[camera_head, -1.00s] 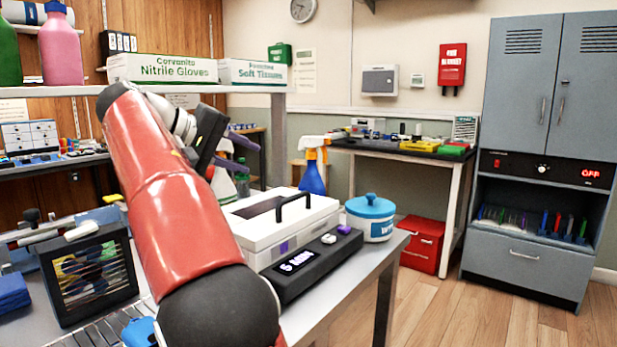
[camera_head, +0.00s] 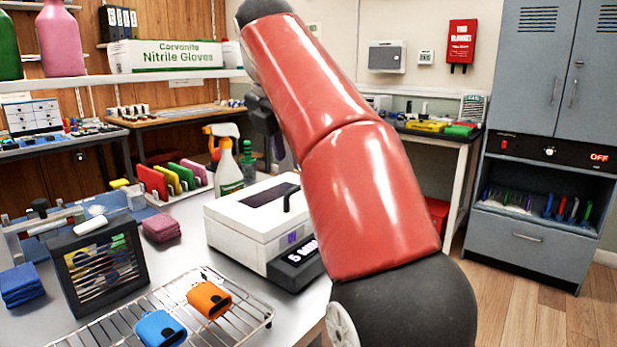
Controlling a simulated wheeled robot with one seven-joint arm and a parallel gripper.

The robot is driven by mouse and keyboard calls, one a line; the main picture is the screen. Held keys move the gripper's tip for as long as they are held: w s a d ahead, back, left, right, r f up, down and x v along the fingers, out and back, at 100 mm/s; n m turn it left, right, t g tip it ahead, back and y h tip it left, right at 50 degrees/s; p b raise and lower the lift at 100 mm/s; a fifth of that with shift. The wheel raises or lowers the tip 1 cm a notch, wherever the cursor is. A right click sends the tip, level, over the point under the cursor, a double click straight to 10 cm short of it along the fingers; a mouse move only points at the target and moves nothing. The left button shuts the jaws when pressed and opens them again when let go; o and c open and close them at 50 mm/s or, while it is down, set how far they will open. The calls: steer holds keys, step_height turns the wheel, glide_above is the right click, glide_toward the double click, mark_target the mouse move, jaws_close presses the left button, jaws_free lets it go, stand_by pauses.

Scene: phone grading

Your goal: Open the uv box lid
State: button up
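The uv box (camera_head: 250,222) is a white box on the bench, left of my arm. Its lid (camera_head: 262,203) is down, with a dark window and a black handle (camera_head: 291,198) on top. My red arm covers the box's right side and part of the handle. A dark control panel (camera_head: 297,254) with a lit display sits along its front, partly hidden. Only a dark part of my gripper (camera_head: 263,114) shows beside the upper arm, above and behind the box. Its fingertips are hidden, and I see no contact with the box.
A wire rack (camera_head: 128,297) holds an orange (camera_head: 209,300) and a blue case (camera_head: 160,330) in front. A spray bottle (camera_head: 228,167) and a rack of coloured panels (camera_head: 180,178) stand behind the box. A shelf (camera_head: 160,77) hangs above the back.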

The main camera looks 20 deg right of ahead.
mark_target(295, 188)
steer(key=b+x, duration=0.2)
steer(key=x, duration=0.5)
jaws_close()
